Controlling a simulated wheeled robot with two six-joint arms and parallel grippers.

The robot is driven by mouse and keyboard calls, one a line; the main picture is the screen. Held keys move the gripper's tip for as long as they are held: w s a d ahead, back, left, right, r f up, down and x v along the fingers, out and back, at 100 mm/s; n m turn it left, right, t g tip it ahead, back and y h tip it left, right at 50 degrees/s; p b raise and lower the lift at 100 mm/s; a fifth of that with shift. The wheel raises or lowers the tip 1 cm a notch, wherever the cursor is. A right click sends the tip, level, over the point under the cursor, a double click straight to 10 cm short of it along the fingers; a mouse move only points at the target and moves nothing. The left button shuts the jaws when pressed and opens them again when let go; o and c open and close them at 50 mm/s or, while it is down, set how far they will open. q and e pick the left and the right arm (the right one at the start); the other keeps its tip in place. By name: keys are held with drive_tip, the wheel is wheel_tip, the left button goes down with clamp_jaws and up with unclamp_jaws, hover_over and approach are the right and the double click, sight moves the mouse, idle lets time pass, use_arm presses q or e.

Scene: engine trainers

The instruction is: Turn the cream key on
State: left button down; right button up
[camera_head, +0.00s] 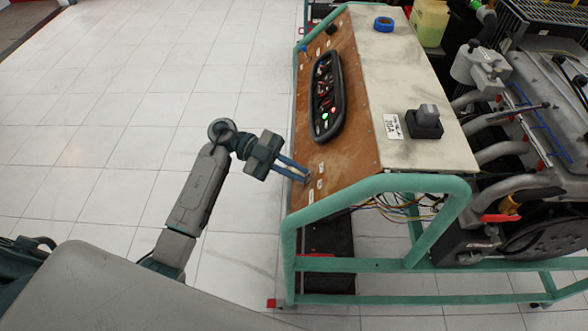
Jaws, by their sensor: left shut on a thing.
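My left gripper (304,179) reaches in from the left to the sloped brown wooden panel (320,163) of the engine trainer. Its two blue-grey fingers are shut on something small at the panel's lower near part. This sits where a key would be, but the fingertips cover it, so its cream colour and how far it is turned cannot be made out. Small white labels (320,183) are on the panel just right of the fingertips. My right gripper is not in view.
A black instrument cluster (339,92) with lit red and green lamps is on the panel beyond the gripper. The cream top (425,75) holds a black-and-grey block (425,121) and blue tape (383,23). A green tube frame (375,186) borders the near side. Floor on the left is clear.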

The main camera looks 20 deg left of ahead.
use_arm(q)
drive_tip(key=c, duration=1.5)
unclamp_jaws()
drive_tip(key=b+v, duration=0.3)
drive_tip(key=v, duration=0.8)
drive_tip(key=shift+d+f, duration=0.1)
